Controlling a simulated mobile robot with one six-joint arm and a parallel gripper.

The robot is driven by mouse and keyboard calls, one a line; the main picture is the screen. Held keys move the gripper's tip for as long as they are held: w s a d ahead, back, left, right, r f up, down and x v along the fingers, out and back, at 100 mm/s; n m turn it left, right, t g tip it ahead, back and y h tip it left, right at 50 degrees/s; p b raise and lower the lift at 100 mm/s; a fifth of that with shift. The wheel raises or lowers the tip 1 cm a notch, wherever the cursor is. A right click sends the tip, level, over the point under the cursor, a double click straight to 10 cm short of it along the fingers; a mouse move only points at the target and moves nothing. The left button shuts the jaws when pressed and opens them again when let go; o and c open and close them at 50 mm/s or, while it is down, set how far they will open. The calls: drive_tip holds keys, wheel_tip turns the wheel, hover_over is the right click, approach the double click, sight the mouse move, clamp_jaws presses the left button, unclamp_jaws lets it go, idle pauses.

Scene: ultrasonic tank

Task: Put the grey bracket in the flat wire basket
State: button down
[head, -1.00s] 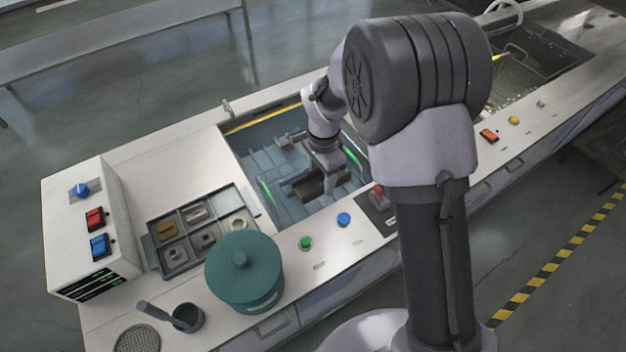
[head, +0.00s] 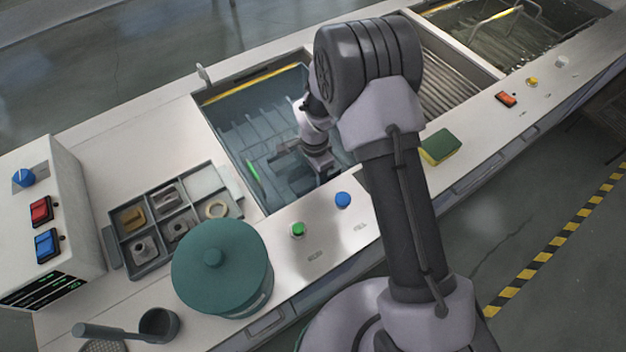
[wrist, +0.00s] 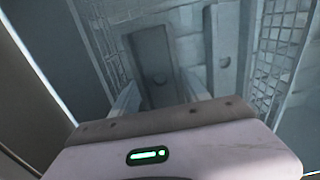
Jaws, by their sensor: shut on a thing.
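My gripper (head: 316,160) reaches down into the blue-grey tank (head: 232,150) in the head view. In the wrist view its fingers (wrist: 158,95) are shut on the grey bracket (wrist: 150,52), a plate with a dark hole near its lower end. A second grey strip with a hole (wrist: 223,45) stands to its right; I cannot tell whether it belongs to the same part. Wire mesh walls of the flat wire basket (wrist: 278,48) show on both sides of the bracket. Whether the bracket touches the basket floor is hidden. In the head view my arm hides part of the tank.
A divided tray (head: 150,265) with several small parts lies left of the tank. A green lidded pot (head: 222,265) stands at the front. Green (head: 297,230) and blue (head: 343,200) buttons line the front edge. A sponge (head: 440,146) lies right of my arm.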

wheel_tip(320, 180, down, 3)
drive_tip(key=shift+r+b, duration=0.2)
drive_tip(key=shift+b, duration=0.15)
drive_tip(key=shift+r, duration=0.15)
drive_tip(key=c, duration=0.6)
unclamp_jaws()
drive_tip(key=shift+o, duration=0.2)
